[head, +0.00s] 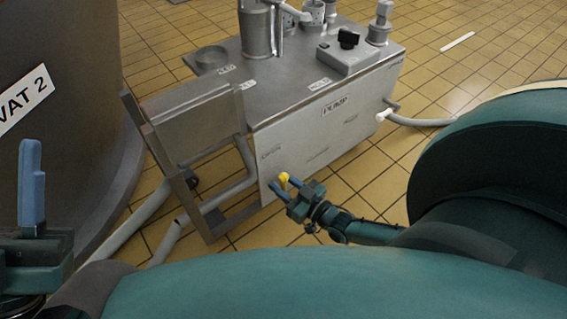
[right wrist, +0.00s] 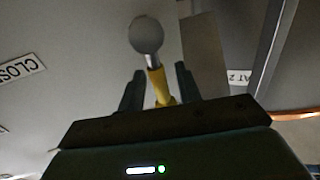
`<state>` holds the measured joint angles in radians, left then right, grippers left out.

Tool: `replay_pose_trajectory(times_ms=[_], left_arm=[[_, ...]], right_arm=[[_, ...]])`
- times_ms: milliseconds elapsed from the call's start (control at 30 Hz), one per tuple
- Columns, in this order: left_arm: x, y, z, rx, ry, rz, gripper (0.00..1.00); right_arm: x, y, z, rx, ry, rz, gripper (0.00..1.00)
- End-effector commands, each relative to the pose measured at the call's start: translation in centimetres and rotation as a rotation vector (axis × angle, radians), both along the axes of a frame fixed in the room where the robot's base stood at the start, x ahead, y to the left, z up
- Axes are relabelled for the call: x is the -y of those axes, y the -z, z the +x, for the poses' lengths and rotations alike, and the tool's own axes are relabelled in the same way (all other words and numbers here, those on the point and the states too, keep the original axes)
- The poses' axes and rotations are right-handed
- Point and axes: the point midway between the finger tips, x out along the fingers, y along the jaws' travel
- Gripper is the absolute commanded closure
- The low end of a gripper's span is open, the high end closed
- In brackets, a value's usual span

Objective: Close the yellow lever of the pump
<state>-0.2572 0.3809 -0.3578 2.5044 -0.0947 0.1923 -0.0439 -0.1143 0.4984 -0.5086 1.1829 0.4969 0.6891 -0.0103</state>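The pump (head: 325,140) is a grey metal unit with a "PUMP" label on its front panel. Its small yellow lever (head: 284,179) sits low on that panel. My right gripper (head: 284,184) is at the lever with its blue fingers apart, one on either side of it. In the right wrist view, the yellow lever (right wrist: 158,86) stands between the two dark fingers of the gripper (right wrist: 160,80); a grey round knob shows beyond it. I cannot tell whether a finger touches the lever. My left gripper (head: 30,150) shows at the left edge with one blue finger, away from the pump.
A "CLOSED"-like label (right wrist: 20,70), partly cut off, shows in the right wrist view.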

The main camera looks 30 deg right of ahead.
Motion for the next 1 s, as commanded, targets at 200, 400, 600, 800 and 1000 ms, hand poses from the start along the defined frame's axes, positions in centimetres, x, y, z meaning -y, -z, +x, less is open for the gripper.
replay_pose_trajectory(times_ms=[200, 400, 600, 800, 1000], left_arm=[[0.00, -0.02, -0.01, 0.000, 0.000, 0.000, 0.67], [0.00, -0.01, -0.01, 0.000, 0.000, 0.000, 0.67], [0.00, -0.01, -0.01, -0.001, 0.000, 0.000, 0.67], [0.01, 0.00, 0.00, -0.001, 0.000, 0.000, 0.67], [0.01, -0.05, -0.01, -0.003, 0.001, 0.000, 0.67]], right_arm=[[0.00, -0.01, -0.02, 0.000, 0.000, 0.001, 0.76], [0.00, 0.00, -0.04, 0.000, 0.000, 0.001, 0.92], [0.00, 0.01, -0.05, 0.000, 0.000, 0.000, 1.00], [0.01, 0.02, -0.06, 0.000, 0.000, 0.000, 1.00], [0.06, 0.01, -0.44, -0.001, 0.000, 0.010, 1.00]])
